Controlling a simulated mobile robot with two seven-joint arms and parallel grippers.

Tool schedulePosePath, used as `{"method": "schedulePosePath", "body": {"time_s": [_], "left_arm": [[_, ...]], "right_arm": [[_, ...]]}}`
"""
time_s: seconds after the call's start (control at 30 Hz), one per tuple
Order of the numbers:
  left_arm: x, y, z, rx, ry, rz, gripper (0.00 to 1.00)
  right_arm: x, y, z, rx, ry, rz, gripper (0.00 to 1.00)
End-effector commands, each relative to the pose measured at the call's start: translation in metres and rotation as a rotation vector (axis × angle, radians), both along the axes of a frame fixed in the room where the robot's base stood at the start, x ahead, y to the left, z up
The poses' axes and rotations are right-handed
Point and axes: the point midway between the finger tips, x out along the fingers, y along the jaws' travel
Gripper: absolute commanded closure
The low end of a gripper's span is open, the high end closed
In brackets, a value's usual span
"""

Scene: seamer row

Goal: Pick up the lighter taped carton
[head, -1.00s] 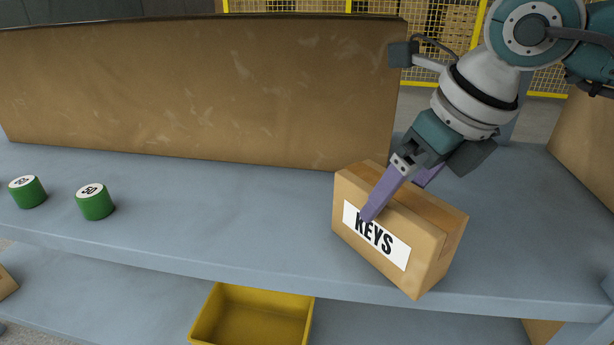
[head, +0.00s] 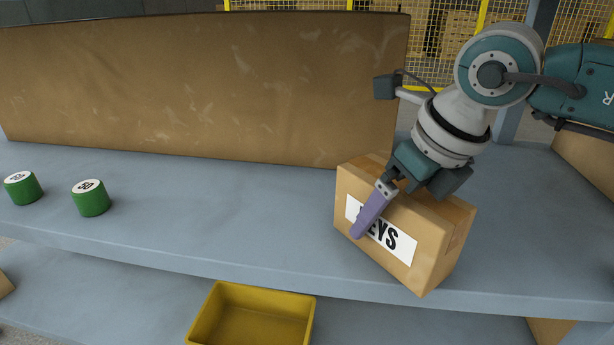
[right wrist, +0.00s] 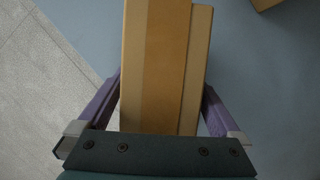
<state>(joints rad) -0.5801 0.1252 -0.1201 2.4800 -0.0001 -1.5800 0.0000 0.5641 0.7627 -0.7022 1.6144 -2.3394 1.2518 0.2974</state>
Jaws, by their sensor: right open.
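A taped brown carton (head: 432,262) with a white KEYS label stands on the grey-blue shelf, near its front edge at the right of the head view. My right gripper (head: 366,215) is open, with one purple finger in front of the label face; the other finger is hidden behind the carton in that view. In the right wrist view the carton (right wrist: 165,65) lies between the two purple fingers of the right gripper (right wrist: 160,105), with small gaps on both sides. No second KEYS carton shows. My left gripper is not in view.
A long brown box (head: 200,85) stands along the back of the shelf (head: 230,215). Two green weights marked 50, a nearer one (head: 91,199) and one further left (head: 23,188), stand at the left. A yellow bin (head: 255,315) sits on the lower level. The shelf middle is clear.

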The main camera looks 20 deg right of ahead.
Motion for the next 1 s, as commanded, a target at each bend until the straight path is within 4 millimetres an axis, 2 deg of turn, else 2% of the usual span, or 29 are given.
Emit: {"method": "schedulePosePath", "body": {"time_s": [0.33, 1.0], "left_arm": [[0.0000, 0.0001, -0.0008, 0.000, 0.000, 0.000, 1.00], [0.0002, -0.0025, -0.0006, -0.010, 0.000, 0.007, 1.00]], "right_arm": [[0.0001, -0.0003, -0.0009, 0.000, 0.000, 0.000, 0.01], [0.0000, -0.0002, -0.0010, 0.000, 0.000, 0.000, 0.77]]}}
